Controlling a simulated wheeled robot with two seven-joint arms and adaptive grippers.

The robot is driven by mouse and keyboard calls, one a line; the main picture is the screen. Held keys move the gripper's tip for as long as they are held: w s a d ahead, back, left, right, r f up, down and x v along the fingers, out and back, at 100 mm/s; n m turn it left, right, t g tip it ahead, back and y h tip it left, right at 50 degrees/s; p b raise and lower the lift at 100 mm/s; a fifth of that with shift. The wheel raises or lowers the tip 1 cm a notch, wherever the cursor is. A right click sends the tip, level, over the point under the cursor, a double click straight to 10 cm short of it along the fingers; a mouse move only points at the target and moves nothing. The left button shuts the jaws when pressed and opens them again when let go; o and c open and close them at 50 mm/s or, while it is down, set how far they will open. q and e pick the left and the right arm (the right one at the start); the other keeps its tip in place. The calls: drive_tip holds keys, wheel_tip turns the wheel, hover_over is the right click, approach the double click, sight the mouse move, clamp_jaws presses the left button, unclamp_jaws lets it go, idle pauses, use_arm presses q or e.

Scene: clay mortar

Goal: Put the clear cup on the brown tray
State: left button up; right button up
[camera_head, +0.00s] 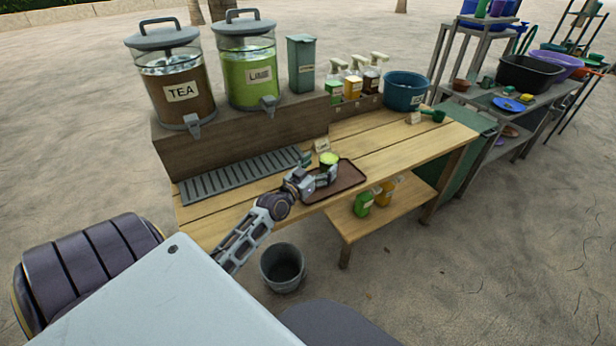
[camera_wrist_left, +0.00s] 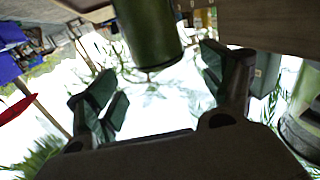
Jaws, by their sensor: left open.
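The clear cup (camera_head: 329,160) with green contents stands upright at the back left part of the brown tray (camera_head: 350,178). The gripper hides its base, so I cannot tell whether it touches the tray. My left gripper (camera_head: 322,177) is at the cup's near side, over the tray's left part. In the left wrist view, the fingers (camera_wrist_left: 155,78) are spread apart. The green cup (camera_wrist_left: 150,30) shows beyond and between them, with a gap on both sides. My right gripper is in neither view.
Tea (camera_head: 180,92) and green liquid (camera_head: 249,78) dispensers stand on the raised shelf behind a grey drip grate (camera_head: 240,177). The tabletop (camera_head: 400,140) right of the tray is mostly clear. A bucket (camera_head: 282,268) stands below.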

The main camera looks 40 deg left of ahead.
use_arm(q)
drive_tip(key=s, duration=0.6)
drive_tip(key=shift+s, duration=0.15)
idle(1.8)
